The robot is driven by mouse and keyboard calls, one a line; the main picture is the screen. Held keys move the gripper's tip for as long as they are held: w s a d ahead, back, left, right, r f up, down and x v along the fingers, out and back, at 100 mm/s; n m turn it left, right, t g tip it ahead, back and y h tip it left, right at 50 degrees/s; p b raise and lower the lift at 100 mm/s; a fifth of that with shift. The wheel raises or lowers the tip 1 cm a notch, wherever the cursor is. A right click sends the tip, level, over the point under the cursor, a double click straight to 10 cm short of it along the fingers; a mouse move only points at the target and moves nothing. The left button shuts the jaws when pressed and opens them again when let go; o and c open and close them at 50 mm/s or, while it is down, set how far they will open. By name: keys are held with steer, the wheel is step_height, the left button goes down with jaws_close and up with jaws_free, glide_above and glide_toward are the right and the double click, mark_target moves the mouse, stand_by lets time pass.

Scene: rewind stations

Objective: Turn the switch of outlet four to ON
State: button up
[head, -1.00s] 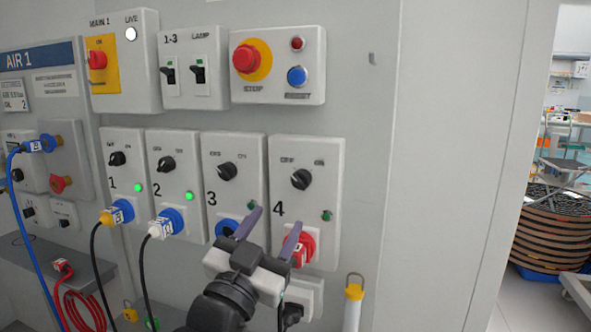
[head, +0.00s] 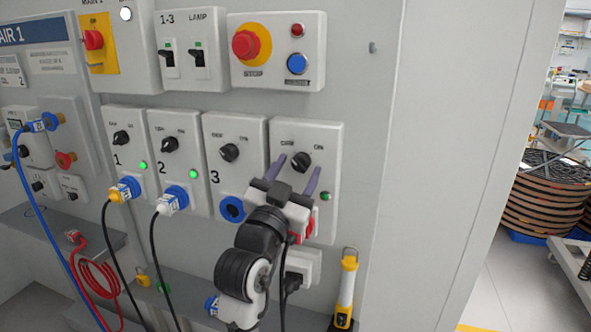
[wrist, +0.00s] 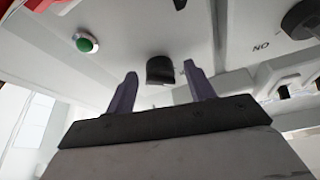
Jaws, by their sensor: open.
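Outlet four is a white panel (head: 326,148) whose number is hidden behind my gripper. Its switch, a round black knob (head: 301,162), sits between an OFF label at left and an ON label at right. I cannot tell its exact pointing. Its small green lamp (head: 325,196) looks dim. A red plug (head: 310,226) is in its socket, partly hidden. My gripper (head: 296,168) is open and empty, its purple fingers reaching up towards the knob, one on each side. In the wrist view the knob (wrist: 160,70) shows between the fingertips, seemingly just beyond them and not gripped.
Outlet three's knob (head: 229,152) is close at left. Outlets one and two have bright green lamps and plugged cables. Above is a box with a red stop button (head: 246,45). A yellow-topped lamp (head: 346,290) stands below right. The wall right of outlet four is bare.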

steer(key=c, duration=1)
steer(key=shift+o, duration=0.2)
